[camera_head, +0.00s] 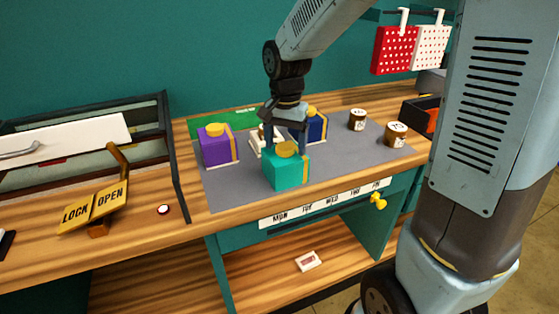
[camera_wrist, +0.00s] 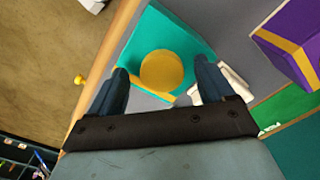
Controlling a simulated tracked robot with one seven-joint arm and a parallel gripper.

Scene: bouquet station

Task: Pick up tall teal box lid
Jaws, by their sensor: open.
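The tall teal box lid (camera_head: 287,169) is a teal box shape with a yellow stripe and a round yellow knob (camera_head: 287,149) on top. It stands upright at the front of the grey mat (camera_head: 234,193). My gripper (camera_head: 285,138) points down over it from behind, close to the knob. In the wrist view the teal lid (camera_wrist: 192,40) lies ahead of the fingers, with its yellow knob (camera_wrist: 161,71) between and just beyond the open fingertips (camera_wrist: 163,78). Nothing is held. I cannot tell whether a fingertip touches the lid.
A purple box (camera_head: 219,147) stands left and a blue box (camera_head: 315,127) behind right. A white piece (camera_head: 256,142) lies between them, partly hidden. Two brown jars (camera_head: 357,120) (camera_head: 396,134) stand at right. A LOCK/OPEN sign (camera_head: 95,207) is left. The mat's front right is clear.

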